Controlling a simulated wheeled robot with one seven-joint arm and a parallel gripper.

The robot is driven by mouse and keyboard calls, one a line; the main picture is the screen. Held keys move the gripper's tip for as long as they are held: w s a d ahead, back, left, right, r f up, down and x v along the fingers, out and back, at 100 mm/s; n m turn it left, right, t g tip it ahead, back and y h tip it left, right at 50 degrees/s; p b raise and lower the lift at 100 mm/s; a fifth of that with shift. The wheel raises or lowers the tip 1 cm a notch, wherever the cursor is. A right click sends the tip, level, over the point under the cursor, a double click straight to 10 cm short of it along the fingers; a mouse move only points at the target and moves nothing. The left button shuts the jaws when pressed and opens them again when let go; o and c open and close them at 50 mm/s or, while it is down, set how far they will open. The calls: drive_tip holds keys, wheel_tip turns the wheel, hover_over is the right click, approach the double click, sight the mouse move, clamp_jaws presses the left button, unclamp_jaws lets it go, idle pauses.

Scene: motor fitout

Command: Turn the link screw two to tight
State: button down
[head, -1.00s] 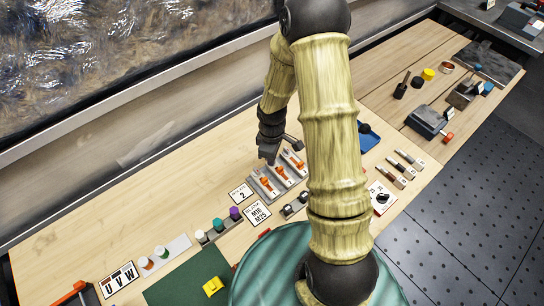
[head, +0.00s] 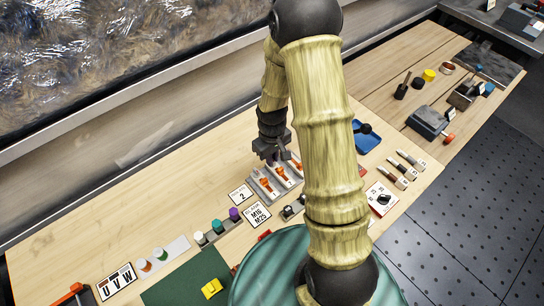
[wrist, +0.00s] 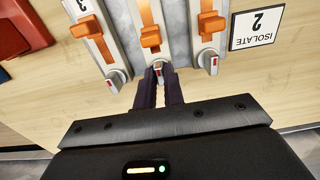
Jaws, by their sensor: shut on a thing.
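Three grey link units with orange levers stand side by side, and the middle unit (wrist: 149,14) faces my gripper. Each has a small pale screw with a red mark at its end. My gripper (wrist: 159,84) is shut on the middle screw, link screw two (wrist: 158,68), whose head shows between the fingertips. The left screw (wrist: 114,83) and the right screw (wrist: 213,66) are free. In the head view my gripper (head: 272,160) is at the far end of the link units (head: 260,191), and the screws are hidden or too small to make out.
A sign reading "ISOLATE 2" (wrist: 256,27) lies beside the units. A blue tray (head: 367,143) is to the right. Coloured caps (head: 217,225) and a label card (head: 258,214) are in front. The bench at the back left is clear.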

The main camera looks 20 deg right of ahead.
drive_tip(key=shift+w, duration=0.1)
drive_tip(key=c, duration=1.5)
unclamp_jaws()
drive_tip(key=shift+r, duration=0.15)
wheel_tip(320, 180, up, 17)
drive_tip(key=shift+b, duration=0.45)
drive_tip(key=s+f+m+t, duration=0.1)
drive_tip(key=s+m, duration=0.3)
drive_tip(key=s, duration=0.7)
drive_tip(key=shift+s+m+t, duration=0.3)
drive_tip(key=shift+s+t, duration=0.05)
drive_tip(key=shift+t, duration=0.45)
